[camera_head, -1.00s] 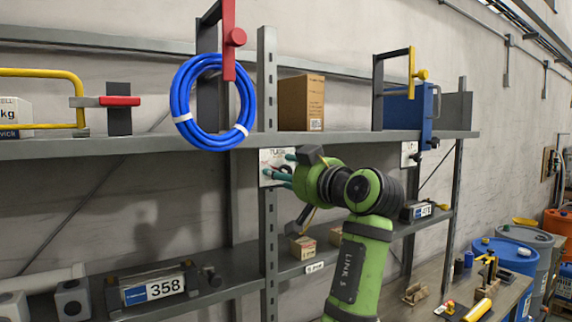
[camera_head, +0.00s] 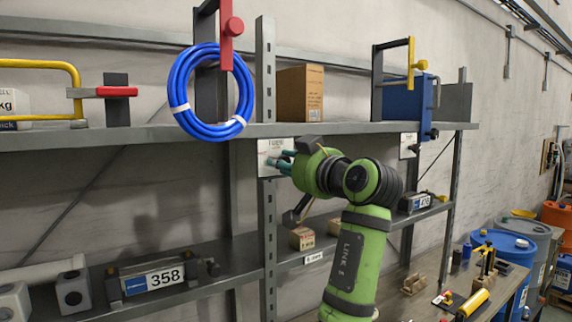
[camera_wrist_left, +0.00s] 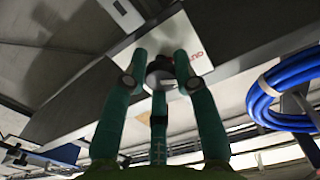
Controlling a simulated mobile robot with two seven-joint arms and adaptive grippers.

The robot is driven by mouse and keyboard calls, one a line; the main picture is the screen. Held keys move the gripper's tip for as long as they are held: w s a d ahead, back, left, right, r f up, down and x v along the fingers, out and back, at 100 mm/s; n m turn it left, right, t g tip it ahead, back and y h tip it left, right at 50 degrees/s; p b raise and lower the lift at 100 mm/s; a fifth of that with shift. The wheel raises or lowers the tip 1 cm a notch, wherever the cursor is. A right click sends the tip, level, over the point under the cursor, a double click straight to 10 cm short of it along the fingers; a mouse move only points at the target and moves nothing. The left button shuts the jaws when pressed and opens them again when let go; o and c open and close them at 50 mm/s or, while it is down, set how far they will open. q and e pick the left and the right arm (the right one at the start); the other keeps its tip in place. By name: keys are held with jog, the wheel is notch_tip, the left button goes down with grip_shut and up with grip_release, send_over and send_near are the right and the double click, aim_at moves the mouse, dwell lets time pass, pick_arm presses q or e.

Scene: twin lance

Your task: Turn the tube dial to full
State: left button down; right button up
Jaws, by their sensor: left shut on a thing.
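The tube dial's white plate (camera_head: 265,164) is fixed on the grey shelf upright, just below the upper shelf, in the head view. My left gripper (camera_head: 281,161) is at the plate, its teal fingers partly hiding the plate and the dial. In the left wrist view, the dark round dial (camera_wrist_left: 160,72) sits between the fingertips of my left gripper (camera_wrist_left: 160,82), which are shut around it. The white plate with partial red lettering (camera_wrist_left: 178,42) lies behind it. The dial's pointer and scale cannot be read. My right gripper is in neither view.
A blue hose coil (camera_head: 180,108) hangs from a bracket left of the dial. A cardboard box (camera_head: 300,93) stands on the upper shelf (camera_head: 340,132) above. A small box (camera_head: 301,238) and a 358-labelled unit (camera_head: 153,281) are on the lower shelf.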

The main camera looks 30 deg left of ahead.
pick_arm(q)
jog(key=shift+f+m, duration=0.1)
jog(key=shift+m, duration=0.4)
jog(key=shift+m+b, duration=0.3)
jog(key=shift+m, duration=0.7)
jog(key=m, duration=0.3)
jog(key=shift+f+m, duration=0.1)
jog(key=shift+m, duration=0.3)
jog(key=m, duration=1.6)
jog(key=shift+r+p, duration=0.25)
jog(key=shift+p, duration=0.05)
jog(key=shift+m, duration=0.5)
jog(key=shift+r, duration=0.1)
